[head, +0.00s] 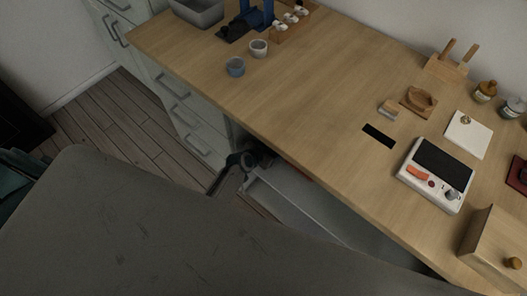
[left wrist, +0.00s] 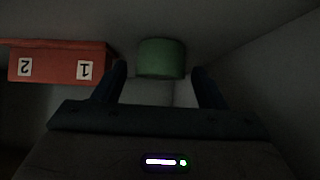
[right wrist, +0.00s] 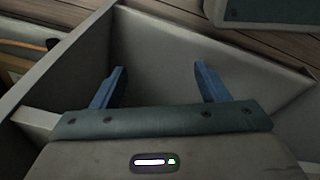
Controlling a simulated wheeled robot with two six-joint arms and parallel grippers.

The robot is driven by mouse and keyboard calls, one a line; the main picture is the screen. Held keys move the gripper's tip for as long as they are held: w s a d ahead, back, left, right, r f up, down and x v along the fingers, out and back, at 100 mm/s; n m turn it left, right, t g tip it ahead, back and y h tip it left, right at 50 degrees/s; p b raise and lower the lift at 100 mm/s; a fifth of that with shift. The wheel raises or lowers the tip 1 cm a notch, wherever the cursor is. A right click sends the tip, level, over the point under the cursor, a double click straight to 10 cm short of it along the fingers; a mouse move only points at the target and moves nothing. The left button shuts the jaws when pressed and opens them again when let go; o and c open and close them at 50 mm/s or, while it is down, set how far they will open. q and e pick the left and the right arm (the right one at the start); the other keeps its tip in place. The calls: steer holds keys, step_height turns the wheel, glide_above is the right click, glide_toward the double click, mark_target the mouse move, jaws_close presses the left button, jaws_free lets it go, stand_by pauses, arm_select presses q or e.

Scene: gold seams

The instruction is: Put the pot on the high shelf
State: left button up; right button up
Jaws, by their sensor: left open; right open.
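A green round-sided thing (left wrist: 161,58), which looks like the pot, stands in a dark space in the left wrist view. My left gripper (left wrist: 158,70) is open, with the green thing ahead between its fingertips; I cannot tell whether they touch it. My right gripper (right wrist: 160,67) is open and empty above a grey open compartment or drawer. In the head view a dark part of my arm shows at the workbench's front edge, with its fingers hidden. I cannot make out a high shelf.
A red box (left wrist: 62,66) marked 1 and 2 is left of the green thing. The bench middle is clear.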

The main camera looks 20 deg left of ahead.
arm_select(q)
steer(key=v, duration=0.2)
steer(key=shift+s+a+r, duration=0.1)
steer(key=shift+s+r, duration=0.05)
steer(key=shift+s, duration=0.05)
steer(key=p+v, duration=0.1)
steer(key=v, duration=0.8)
steer(key=shift+s+r, duration=0.15)
steer(key=shift+r, duration=0.1)
arm_select(e)
steer(key=shift+s+d+f, duration=0.15)
steer(key=shift+s+f, duration=0.55)
steer(key=shift+f, duration=0.35)
steer(key=shift+s+d+f, duration=0.1)
steer(key=shift+s+f, duration=0.6)
steer(key=shift+f, duration=0.35)
arm_select(q)
steer(key=shift+f, duration=0.1)
steer(key=s+a+f+n+g+y, duration=0.1)
steer(key=s+a+f+g, duration=0.3)
steer(key=s+f, duration=0.6)
steer(key=s+a+f+n+g+y, duration=0.2)
steer(key=s+f, duration=0.8)
steer(key=s, duration=0.5)
steer(key=a+g+y, duration=0.1)
steer(key=a+g, duration=0.1)
steer(key=a, duration=0.1)
steer(key=shift+s+n, duration=0.3)
steer(key=shift+s, duration=0.1)
